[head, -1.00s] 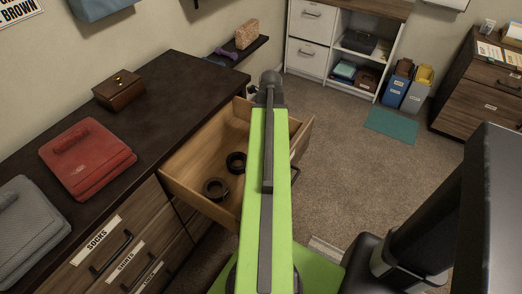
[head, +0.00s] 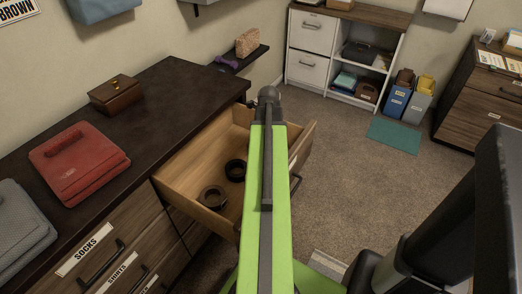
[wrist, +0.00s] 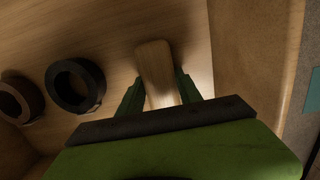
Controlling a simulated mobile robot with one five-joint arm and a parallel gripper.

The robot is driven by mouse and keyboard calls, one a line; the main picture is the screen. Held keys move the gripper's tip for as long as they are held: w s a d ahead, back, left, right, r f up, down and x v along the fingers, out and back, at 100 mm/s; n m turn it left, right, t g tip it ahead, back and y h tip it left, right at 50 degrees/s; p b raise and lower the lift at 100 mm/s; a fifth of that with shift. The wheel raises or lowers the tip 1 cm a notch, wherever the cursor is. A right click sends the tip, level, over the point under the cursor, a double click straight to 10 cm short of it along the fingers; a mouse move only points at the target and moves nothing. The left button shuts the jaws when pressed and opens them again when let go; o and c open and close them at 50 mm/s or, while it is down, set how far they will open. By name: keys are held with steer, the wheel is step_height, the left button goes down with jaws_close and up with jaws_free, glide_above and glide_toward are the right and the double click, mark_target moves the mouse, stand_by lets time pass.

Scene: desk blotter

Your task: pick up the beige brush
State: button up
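The beige brush (wrist: 154,62) lies on the floor of the open wooden drawer in the wrist view. Its rounded end points away from me, and its near part runs down toward the dark bar of my gripper. My gripper (wrist: 160,82) is open, with one green finger on each side of the brush. The gaps between fingers and brush are small, and I cannot tell whether either finger touches it. In the head view the brush and fingers are hidden behind my green arm.
The drawer (head: 190,158) juts out from the dark dresser (head: 150,110). Two dark rings lie in it left of the brush; one (wrist: 75,85) is nearest the left finger. The drawer's side wall (wrist: 232,60) rises close on the right. Carpet (head: 350,180) is free beyond.

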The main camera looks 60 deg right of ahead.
jaws_close()
step_height(320, 180, up, 10)
steer(key=p, duration=1)
